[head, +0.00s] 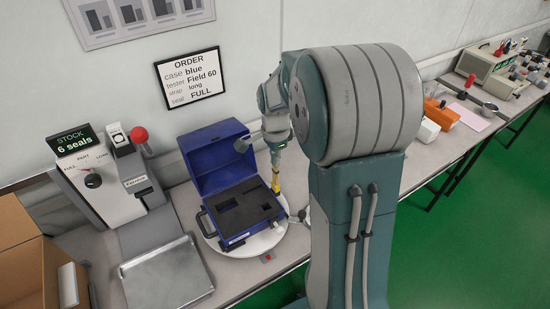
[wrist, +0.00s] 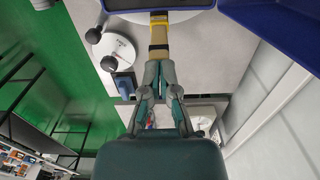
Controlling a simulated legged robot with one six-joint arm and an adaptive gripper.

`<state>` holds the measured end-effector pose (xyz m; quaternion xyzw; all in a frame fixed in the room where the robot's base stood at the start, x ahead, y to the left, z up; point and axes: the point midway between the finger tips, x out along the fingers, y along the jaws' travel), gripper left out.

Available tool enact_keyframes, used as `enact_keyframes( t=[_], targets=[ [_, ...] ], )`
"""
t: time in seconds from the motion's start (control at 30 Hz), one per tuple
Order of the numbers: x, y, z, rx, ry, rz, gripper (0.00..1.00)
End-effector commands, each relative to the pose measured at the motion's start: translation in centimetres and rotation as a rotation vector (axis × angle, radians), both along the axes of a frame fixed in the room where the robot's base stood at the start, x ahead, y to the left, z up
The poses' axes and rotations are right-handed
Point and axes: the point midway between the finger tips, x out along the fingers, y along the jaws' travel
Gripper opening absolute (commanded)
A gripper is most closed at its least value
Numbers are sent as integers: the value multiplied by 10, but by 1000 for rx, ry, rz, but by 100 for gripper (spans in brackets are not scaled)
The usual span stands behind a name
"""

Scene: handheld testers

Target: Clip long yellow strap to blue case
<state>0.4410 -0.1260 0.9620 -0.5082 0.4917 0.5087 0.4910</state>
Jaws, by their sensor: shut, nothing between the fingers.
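The blue case (head: 213,160) stands open on a round white turntable (head: 270,242), its lid up at the back and dark foam with cut-outs in its base. A yellow strap (head: 276,184) is at the right side of the case. In the wrist view the strap (wrist: 159,38) runs tan with a yellow and black band from the case edge (wrist: 160,4) down toward my fingers. My gripper (head: 276,160) is just above the strap in the head view. Its fingers (wrist: 161,82) are shut with nothing held. I cannot tell whether the strap is clipped; the attachment is hidden.
A seal machine (head: 108,180) with a red-knobbed lever and a metal tray (head: 165,275) stand left of the case. A cardboard box (head: 30,270) is at far left. An order sign (head: 190,78) reads blue, Field 60, long, FULL. Dark knobs (wrist: 108,63) stick out beside the turntable.

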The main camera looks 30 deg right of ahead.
Motion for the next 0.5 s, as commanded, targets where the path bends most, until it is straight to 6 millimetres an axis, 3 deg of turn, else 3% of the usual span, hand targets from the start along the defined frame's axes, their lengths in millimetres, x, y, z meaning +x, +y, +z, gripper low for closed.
enact_keyframes(
  t=[0.3, 0.5],
  targets=[
    [0, 0, -3, 0, 0, 0, 0],
    [1, 0, 11, -1, -2, 0, 0]
  ],
)
